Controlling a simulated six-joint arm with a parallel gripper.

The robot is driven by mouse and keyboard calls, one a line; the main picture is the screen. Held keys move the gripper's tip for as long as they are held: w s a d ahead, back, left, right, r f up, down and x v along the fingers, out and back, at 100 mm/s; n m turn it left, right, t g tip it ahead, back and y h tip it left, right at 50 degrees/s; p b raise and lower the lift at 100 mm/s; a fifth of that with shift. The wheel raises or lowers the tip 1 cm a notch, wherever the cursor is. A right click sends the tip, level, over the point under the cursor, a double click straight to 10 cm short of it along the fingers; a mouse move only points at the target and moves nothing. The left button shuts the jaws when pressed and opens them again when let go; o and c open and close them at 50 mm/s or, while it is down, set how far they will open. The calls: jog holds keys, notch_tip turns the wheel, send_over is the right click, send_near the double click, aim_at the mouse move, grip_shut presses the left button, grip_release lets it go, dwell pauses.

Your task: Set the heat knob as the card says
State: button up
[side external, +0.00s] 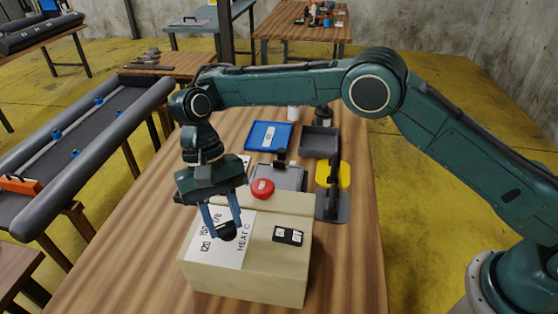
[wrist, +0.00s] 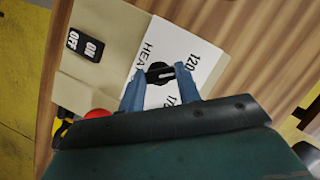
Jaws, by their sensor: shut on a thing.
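The heat knob (side external: 228,231) is black and sits on a white dial plate (side external: 205,257) on top of a beige control box (side external: 245,285). The plate reads 120, 150, what looks like 170, and HEAT C. My gripper (side external: 225,233) points down with its blue fingers shut on the knob. In the wrist view the knob (wrist: 160,73) lies between both fingertips (wrist: 160,80). Its pale pointer line faces right, roughly toward the 120 side. The right finger hides part of the scale there. I cannot make out a readable card with a setting.
Bare wooden table lies left of the box.

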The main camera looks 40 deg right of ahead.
jog(key=shift+a, duration=0.1)
dwell(0.3)
jog(key=o, duration=1)
jog(key=shift+m, duration=0.3)
jog(key=shift+m+y, duration=0.3)
jog(key=shift+m, duration=0.3)
